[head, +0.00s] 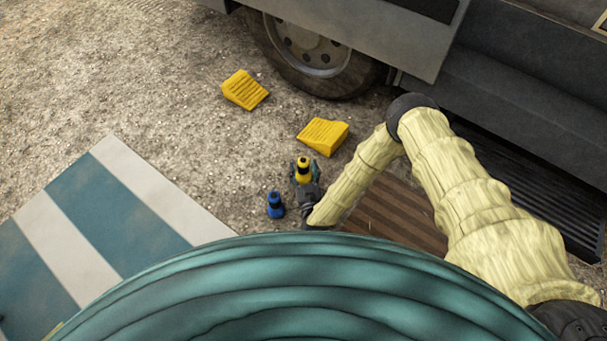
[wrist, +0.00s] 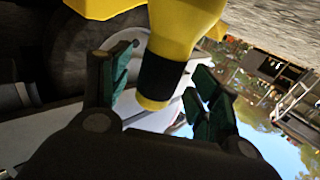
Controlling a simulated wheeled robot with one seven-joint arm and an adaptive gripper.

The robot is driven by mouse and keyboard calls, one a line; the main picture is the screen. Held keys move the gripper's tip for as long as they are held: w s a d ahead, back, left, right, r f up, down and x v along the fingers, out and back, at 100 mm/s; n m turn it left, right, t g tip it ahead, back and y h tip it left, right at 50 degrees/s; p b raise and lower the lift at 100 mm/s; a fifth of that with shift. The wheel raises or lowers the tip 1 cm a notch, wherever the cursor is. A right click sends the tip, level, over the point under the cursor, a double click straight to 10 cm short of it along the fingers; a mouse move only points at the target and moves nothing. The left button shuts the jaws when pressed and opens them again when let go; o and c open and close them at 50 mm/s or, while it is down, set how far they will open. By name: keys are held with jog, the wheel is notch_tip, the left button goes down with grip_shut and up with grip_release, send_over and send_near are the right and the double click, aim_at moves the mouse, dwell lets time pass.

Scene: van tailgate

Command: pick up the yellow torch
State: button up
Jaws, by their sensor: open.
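The yellow torch (head: 303,168) has a black band and stands on the gravel in the head view, right at my gripper (head: 305,174). In the wrist view the torch (wrist: 184,30) fills the top centre, and its black band and yellow end come down between the fingers. My gripper (wrist: 160,98) is open, with one green-padded finger on each side of the torch. I cannot tell whether either finger touches it. The torch's far end is cut off by the top of the wrist view.
A blue torch-like object (head: 275,206) stands just left of my gripper. Two yellow wheel chocks (head: 245,90) (head: 323,136) lie near the van wheel (head: 308,48). A brown slatted mat (head: 392,220) lies to the right, a striped teal-and-white mat (head: 125,215) to the left.

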jog(key=shift+w+a, duration=0.1)
jog(key=shift+w, duration=0.8)
jog(key=c, duration=1.2)
jog(key=shift+r, duration=0.1)
jog(key=shift+c, duration=0.2)
